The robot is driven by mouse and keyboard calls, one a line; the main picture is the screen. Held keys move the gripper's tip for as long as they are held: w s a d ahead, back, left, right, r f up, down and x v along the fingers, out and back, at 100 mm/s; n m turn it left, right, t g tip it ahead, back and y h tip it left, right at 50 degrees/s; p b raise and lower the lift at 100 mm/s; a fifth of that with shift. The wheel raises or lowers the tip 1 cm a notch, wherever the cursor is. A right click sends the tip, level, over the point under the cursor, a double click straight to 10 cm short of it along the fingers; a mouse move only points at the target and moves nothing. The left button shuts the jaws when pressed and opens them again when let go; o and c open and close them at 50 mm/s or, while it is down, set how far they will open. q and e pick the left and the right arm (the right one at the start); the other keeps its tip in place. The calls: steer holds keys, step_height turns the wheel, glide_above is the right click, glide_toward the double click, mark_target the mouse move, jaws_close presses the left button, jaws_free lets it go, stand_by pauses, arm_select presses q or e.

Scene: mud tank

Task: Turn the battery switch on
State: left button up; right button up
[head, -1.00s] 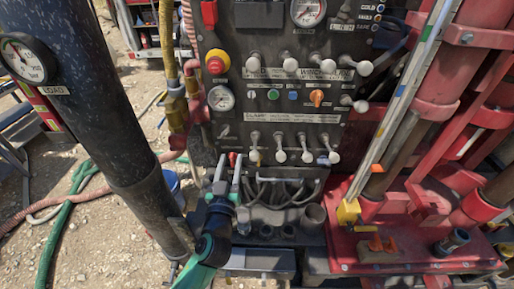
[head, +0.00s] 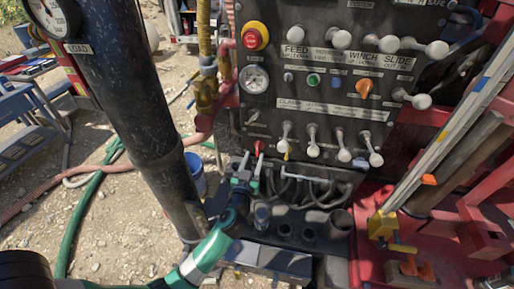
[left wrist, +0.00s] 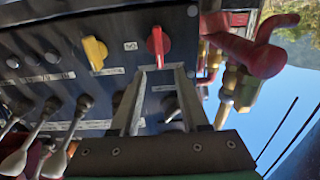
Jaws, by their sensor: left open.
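A small red switch knob (head: 258,148), which looks like the battery switch, sits low on the left of the black control panel (head: 330,125). It also shows in the left wrist view (left wrist: 158,42), pointing along the gap between the fingers. A yellow knob (left wrist: 95,52) is beside it on the panel. My left gripper (head: 250,162) is open, its fingertips just short of the red knob and on either side of its line. I cannot tell whether either fingertip touches the knob. My right gripper is not in view.
Several white-knobbed levers (head: 312,150) stand out right of the red knob. Cables and dark cups (head: 310,232) lie below the panel. A thick dark post (head: 135,130) rises at left. A red valve handle (left wrist: 265,48) is close by in the left wrist view.

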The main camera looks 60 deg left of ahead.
mark_target(257, 147)
arm_select(q)
steer(key=x, duration=0.5)
steer(key=shift+w+a, duration=0.15)
steer(key=shift+a, duration=0.05)
jaws_close()
